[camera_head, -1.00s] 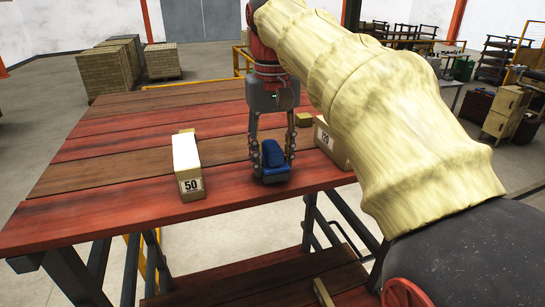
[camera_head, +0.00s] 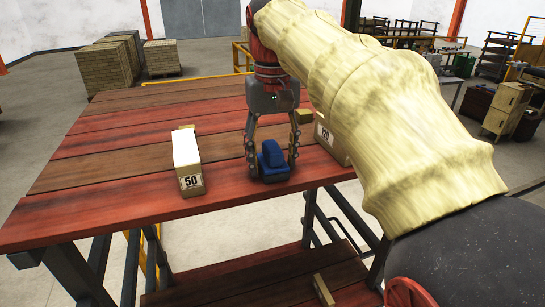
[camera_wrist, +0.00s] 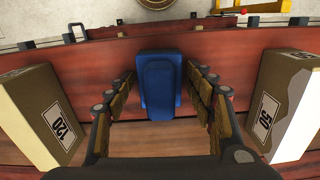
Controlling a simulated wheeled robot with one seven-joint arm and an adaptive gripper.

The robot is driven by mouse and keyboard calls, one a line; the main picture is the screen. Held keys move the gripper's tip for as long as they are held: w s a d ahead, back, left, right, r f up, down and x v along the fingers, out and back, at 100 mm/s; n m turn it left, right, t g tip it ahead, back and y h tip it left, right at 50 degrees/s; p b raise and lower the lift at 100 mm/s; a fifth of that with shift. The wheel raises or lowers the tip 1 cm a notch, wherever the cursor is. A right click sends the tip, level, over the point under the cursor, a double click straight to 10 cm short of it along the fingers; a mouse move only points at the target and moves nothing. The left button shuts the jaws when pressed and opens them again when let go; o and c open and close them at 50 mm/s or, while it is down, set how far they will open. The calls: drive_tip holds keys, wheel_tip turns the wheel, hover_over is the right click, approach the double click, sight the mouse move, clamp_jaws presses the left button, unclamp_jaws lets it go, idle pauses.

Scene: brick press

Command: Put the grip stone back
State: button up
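The grip stone appears to be the blue block with a raised, narrower upper part (camera_head: 272,158). It rests on the red planks near the table's front edge, and it also shows in the wrist view (camera_wrist: 160,85). My gripper (camera_head: 272,160) points down with one finger on each side of the block. In the wrist view, the fingers (camera_wrist: 160,95) are open, with a visible gap between each pad and the block. The block's underside is hidden.
A box marked 50 (camera_head: 188,160) stands left of the block on the table (camera_head: 110,200). A box marked 120 (camera_wrist: 45,110) stands on the other side, partly hidden by my arm in the head view. The table's left part is clear.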

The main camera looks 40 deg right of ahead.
drive_tip(key=shift+o, duration=0.6)
drive_tip(key=shift+r, duration=0.1)
wheel_tip(320, 180, up, 7)
drive_tip(key=shift+r, duration=0.15)
